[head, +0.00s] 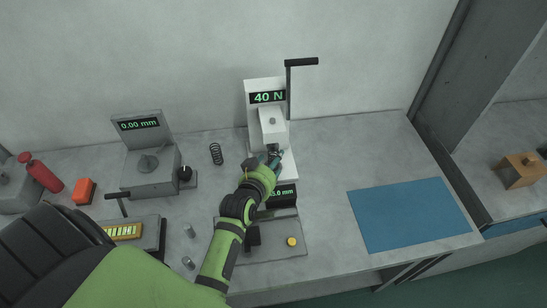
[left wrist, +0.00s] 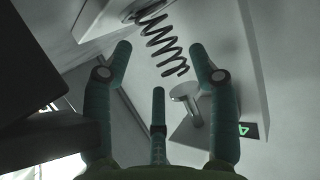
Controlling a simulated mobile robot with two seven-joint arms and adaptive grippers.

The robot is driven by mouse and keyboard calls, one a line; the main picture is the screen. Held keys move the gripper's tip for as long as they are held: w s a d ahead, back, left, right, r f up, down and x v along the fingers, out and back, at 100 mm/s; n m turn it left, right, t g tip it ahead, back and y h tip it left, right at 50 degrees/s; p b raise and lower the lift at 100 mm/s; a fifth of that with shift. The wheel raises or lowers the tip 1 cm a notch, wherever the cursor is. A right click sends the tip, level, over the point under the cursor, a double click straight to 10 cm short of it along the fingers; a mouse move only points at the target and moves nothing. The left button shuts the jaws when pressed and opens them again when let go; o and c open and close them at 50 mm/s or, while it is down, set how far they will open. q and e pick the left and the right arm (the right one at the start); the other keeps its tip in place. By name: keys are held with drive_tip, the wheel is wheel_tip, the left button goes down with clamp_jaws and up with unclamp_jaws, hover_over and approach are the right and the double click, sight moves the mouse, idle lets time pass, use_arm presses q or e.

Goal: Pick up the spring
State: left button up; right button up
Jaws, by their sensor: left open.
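A dark coil spring (left wrist: 162,42) shows in the left wrist view, between and beyond the two upper fingers of my left gripper (left wrist: 165,75). One end is by a pale plate and the other is near a round metal pad (left wrist: 185,92) of the press. The fingers are spread and I see no contact with the coils. In the head view my left gripper (head: 272,157) is at the white press (head: 283,165), under its head, and hides what is there. A dark spring (head: 216,154) stands on the table left of the press. My right gripper is not in view.
The press has a 40 N display (head: 267,97) and a black lever (head: 301,62). A blue mat (head: 415,214) lies bare at right.

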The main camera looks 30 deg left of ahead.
sight(275, 169)
use_arm(q)
drive_tip(key=x, duration=0.3)
drive_tip(key=shift+w+a+f, duration=0.1)
drive_tip(key=shift+w+f, duration=0.05)
drive_tip(key=shift+w, duration=0.05)
drive_tip(key=shift+w+f, duration=0.15)
drive_tip(key=shift+c, duration=1.2)
drive_tip(key=c, duration=0.5)
drive_tip(key=shift+c, duration=0.5)
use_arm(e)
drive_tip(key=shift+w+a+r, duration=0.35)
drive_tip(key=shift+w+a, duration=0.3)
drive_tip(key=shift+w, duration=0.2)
